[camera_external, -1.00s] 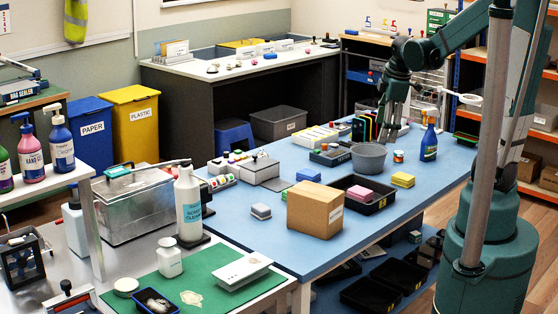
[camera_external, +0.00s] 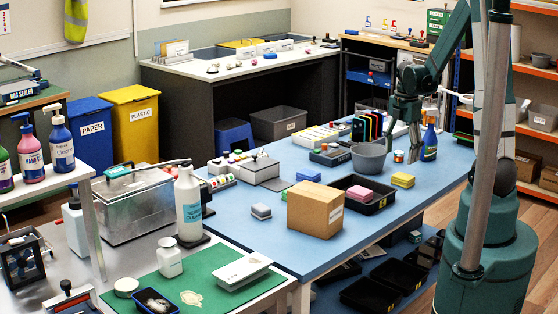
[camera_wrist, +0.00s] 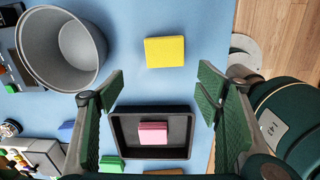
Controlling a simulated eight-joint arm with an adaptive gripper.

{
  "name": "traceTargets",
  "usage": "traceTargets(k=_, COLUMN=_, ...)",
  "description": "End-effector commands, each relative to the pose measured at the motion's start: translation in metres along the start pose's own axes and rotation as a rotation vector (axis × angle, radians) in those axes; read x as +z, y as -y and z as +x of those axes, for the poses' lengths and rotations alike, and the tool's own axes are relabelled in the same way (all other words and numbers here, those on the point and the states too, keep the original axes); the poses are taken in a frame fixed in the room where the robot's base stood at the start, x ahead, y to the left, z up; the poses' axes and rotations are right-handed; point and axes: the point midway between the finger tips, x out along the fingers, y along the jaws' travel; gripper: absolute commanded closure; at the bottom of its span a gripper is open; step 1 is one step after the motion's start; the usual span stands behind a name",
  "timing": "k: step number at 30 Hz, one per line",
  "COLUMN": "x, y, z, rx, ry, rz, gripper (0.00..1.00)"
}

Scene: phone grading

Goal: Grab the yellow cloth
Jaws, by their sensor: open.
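The yellow cloth (camera_external: 403,180) lies flat on the blue table near its right edge, beside the black tray. It also shows as a yellow square in the wrist view (camera_wrist: 165,51), at upper middle, with nothing covering it. My gripper (camera_external: 404,157) points down above the table, behind the cloth in the external view. In the wrist view my gripper (camera_wrist: 160,92) has its fingers wide apart, with nothing between them. The gripper is apart from the cloth.
A black tray (camera_wrist: 120,145) holding a pink cloth (camera_wrist: 153,133) lies close to the yellow cloth. A grey bucket (camera_external: 369,158) and a blue spray bottle (camera_external: 429,142) stand near my gripper. A cardboard box (camera_external: 315,209) stands in front. Bare blue table surrounds the yellow cloth.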

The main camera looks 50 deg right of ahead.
Motion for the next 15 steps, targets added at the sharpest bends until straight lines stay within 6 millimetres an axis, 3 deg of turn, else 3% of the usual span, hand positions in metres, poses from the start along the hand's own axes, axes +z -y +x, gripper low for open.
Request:
traceTargets(k=6, x=0.017, y=0.003, z=0.021, rx=-0.028, ry=-0.015, rz=-0.079, gripper=0.35)
traceTargets(k=15, x=0.021, y=0.005, z=0.025, rx=-0.035, ry=-0.019, rz=-0.101, gripper=0.35)
